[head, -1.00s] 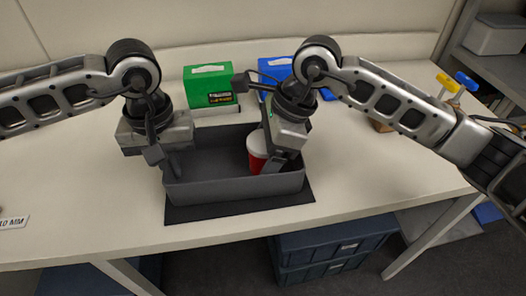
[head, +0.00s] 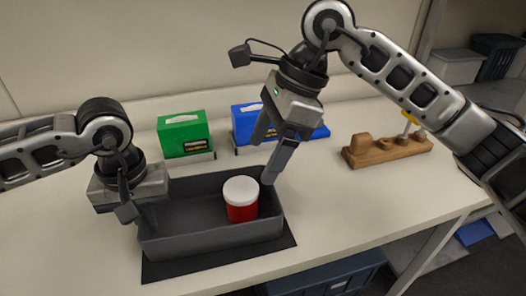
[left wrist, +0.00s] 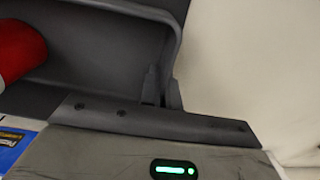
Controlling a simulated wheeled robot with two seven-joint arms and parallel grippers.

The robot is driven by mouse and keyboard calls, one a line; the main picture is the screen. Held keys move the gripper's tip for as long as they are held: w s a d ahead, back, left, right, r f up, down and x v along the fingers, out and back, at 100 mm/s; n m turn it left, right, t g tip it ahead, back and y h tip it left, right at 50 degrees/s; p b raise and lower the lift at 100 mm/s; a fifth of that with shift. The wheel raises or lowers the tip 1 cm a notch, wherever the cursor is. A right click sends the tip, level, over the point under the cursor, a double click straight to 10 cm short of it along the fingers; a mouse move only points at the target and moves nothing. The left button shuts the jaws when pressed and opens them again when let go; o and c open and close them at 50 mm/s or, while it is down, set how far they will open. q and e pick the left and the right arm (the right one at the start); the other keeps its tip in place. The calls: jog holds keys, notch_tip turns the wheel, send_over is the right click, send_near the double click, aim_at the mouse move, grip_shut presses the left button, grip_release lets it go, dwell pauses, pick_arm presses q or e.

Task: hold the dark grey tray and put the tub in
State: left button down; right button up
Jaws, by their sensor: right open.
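The dark grey tray (head: 205,241) lies on a black mat (head: 222,262) on the table. The tub (head: 242,210), red with a white lid, stands upright inside the tray, right of its middle. Its red side also shows in the left wrist view (left wrist: 18,50). My left gripper (head: 140,214) is at the tray's left wall, and in the left wrist view its fingers (left wrist: 162,90) are closed on that wall. My right gripper (head: 265,158) is open and empty, above the tray's right end, up and to the right of the tub and apart from it.
A green box (head: 184,136) and a blue box (head: 252,122) stand behind the tray. A wooden block (head: 388,150) with holes and a yellow-handled tool is to the right. Dark crates sit below the table.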

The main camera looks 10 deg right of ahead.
pick_arm(q)
jog(key=c, duration=1.6)
grip_release()
jog(key=shift+o, duration=0.2)
jog(key=shift+r, duration=0.1)
